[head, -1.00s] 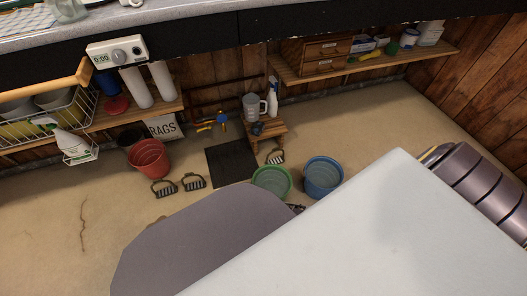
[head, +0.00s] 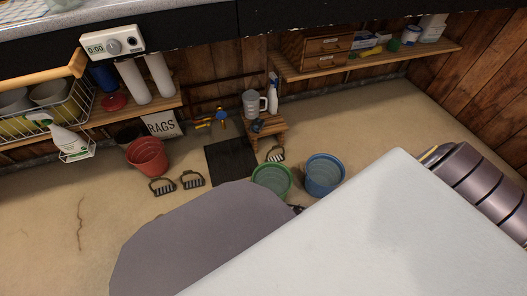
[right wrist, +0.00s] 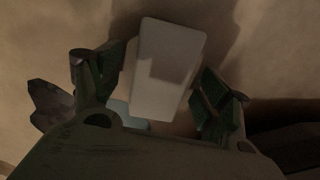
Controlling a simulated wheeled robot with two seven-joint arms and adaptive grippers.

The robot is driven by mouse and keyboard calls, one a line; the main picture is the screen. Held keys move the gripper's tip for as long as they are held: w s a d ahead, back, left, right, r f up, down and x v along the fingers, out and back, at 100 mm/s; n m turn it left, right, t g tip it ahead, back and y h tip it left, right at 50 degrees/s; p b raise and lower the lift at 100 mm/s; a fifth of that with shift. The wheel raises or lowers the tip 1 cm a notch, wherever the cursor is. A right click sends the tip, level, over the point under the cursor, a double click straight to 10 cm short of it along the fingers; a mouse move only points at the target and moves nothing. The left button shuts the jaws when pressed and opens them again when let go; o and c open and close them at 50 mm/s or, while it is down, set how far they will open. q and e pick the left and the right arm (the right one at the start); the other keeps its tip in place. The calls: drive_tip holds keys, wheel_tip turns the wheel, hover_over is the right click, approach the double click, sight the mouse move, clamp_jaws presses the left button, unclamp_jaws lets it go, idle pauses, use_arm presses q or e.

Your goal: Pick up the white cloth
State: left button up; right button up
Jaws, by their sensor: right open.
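In the right wrist view my right gripper (right wrist: 158,82) is open, its two dark fingers well apart. A pale, flat, rounded rectangle (right wrist: 168,60) shows between the fingers against the tan floor. It looks like the white cloth, but the dim picture does not settle this. I cannot tell how far the fingertips are from it, and no contact is visible. A small bluish-pale patch (right wrist: 125,112) shows below it, partly covered by the gripper. I cannot make out the white cloth in the head view, where large parts of my own body cover the lower right. My left gripper is not in view.
A red bucket (head: 147,158), green bucket (head: 270,180) and blue bucket (head: 323,176) stand on the floor. A small wooden stool (head: 266,133) holds a jug. Shelves line the wall.

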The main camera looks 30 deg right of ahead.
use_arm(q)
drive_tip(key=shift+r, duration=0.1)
use_arm(e)
drive_tip(key=shift+c, duration=0.2)
drive_tip(key=c, duration=1.2)
drive_tip(key=shift+r, duration=0.15)
drive_tip(key=shift+r+p, duration=0.8)
drive_tip(key=shift+r, duration=0.1)
wheel_tip(320, 180, up, 2)
drive_tip(key=shift+r+p, duration=0.15)
drive_tip(key=shift+p, duration=0.65)
wheel_tip(320, 180, up, 3)
drive_tip(key=shift+r+p, duration=0.15)
drive_tip(key=shift+p, duration=0.95)
drive_tip(key=shift+r+p, duration=0.45)
drive_tip(key=shift+r, duration=0.2)
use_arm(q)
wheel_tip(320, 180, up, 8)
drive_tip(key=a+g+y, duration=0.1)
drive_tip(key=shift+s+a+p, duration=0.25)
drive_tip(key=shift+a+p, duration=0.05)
use_arm(e)
drive_tip(key=shift+r, duration=0.55)
